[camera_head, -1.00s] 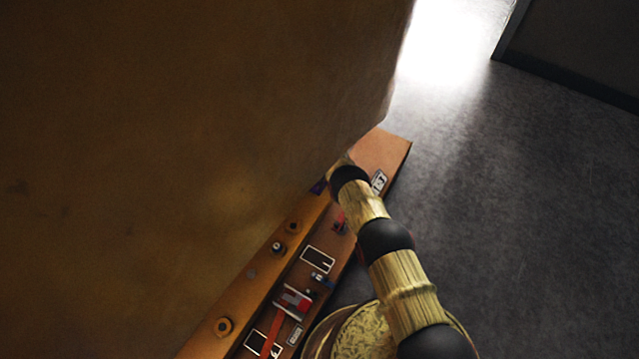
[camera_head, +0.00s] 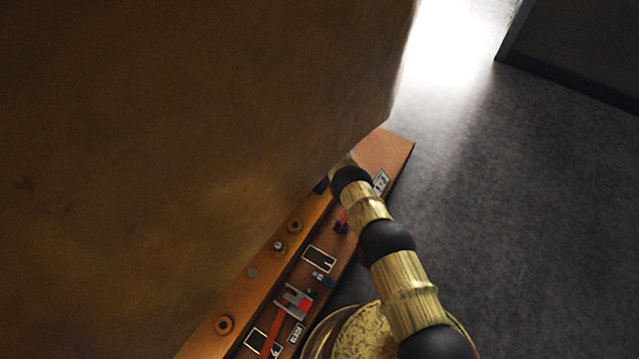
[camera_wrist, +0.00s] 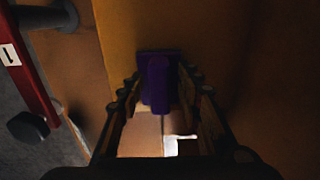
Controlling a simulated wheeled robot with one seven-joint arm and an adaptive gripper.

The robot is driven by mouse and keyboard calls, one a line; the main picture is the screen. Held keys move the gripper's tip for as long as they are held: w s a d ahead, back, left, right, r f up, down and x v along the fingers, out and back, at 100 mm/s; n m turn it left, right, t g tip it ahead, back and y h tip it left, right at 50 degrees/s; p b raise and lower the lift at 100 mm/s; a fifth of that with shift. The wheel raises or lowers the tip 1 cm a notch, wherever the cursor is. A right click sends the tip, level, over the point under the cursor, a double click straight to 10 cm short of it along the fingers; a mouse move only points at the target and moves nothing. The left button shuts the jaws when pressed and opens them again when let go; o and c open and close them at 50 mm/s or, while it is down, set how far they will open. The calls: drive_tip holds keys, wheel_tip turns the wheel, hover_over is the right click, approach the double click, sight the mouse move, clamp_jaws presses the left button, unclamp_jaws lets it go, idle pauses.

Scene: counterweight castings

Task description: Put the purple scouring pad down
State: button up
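The purple scouring pad (camera_wrist: 159,82) is between the two fingers of my gripper (camera_wrist: 162,84) in the wrist view. The fingertips lie close against its left and right sides, and the gripper looks shut on it. In the head view only a small dark purple patch of the pad (camera_head: 320,185) shows, at the edge of the large brown casting. My gripper is mostly hidden there behind my black wrist joint and the casting. Whether the pad touches a surface beneath is too dark to tell.
The large brown casting (camera_head: 180,120) fills the left of the head view. Along its foot runs an orange-brown ledge (camera_head: 256,292) with round fittings, beside a strip with labels and a red-and-grey tool (camera_head: 297,300). Grey floor (camera_head: 530,220) lies open on the right.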

wheel_tip(320, 180, up, 8)
drive_tip(key=p, duration=0.3)
drive_tip(key=shift+f, duration=0.2)
idle(0.4)
